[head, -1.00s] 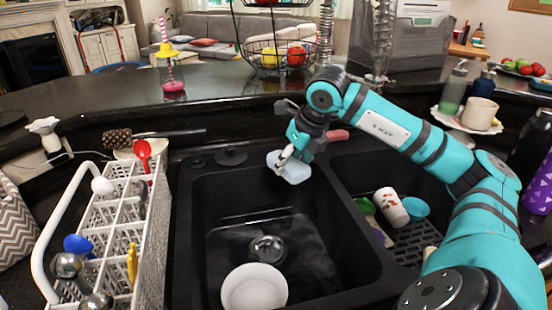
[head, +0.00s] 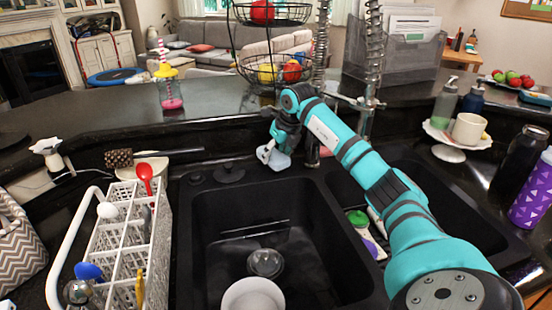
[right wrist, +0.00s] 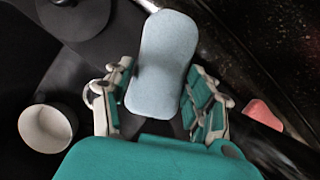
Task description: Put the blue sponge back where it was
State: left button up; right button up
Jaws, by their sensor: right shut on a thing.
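The blue sponge (head: 276,160) is pale blue with rounded ends. It is at the back rim of the left sink basin (head: 258,215) in the head view. My right gripper (head: 270,150) is shut on it there. In the right wrist view the sponge (right wrist: 162,55) sits between the two fingers (right wrist: 155,98) and sticks out past their tips. I cannot tell whether its underside touches the sink ledge. My left gripper is not in view.
A white dish rack (head: 118,235) with utensils stands at left. A pale bowl (head: 252,294) lies in the left basin. A black faucet-like knob (head: 229,172) is on the back ledge. A pink object (right wrist: 264,113) lies right of my gripper in the right wrist view.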

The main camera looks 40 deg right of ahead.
aim_at(278, 157)
jog(key=shift+f, duration=1.35)
jog(key=shift+s, duration=0.1)
jog(key=shift+f, duration=0.2)
jog(key=o, duration=0.8)
jog(key=shift+o, duration=0.2)
jog(key=shift+r, duration=0.1)
jog(key=shift+r, duration=0.25)
jog(key=v, duration=1.1)
jog(key=shift+s+r+b, duration=0.15)
jog(key=shift+r+b, duration=0.2)
jog(key=shift+b, duration=0.05)
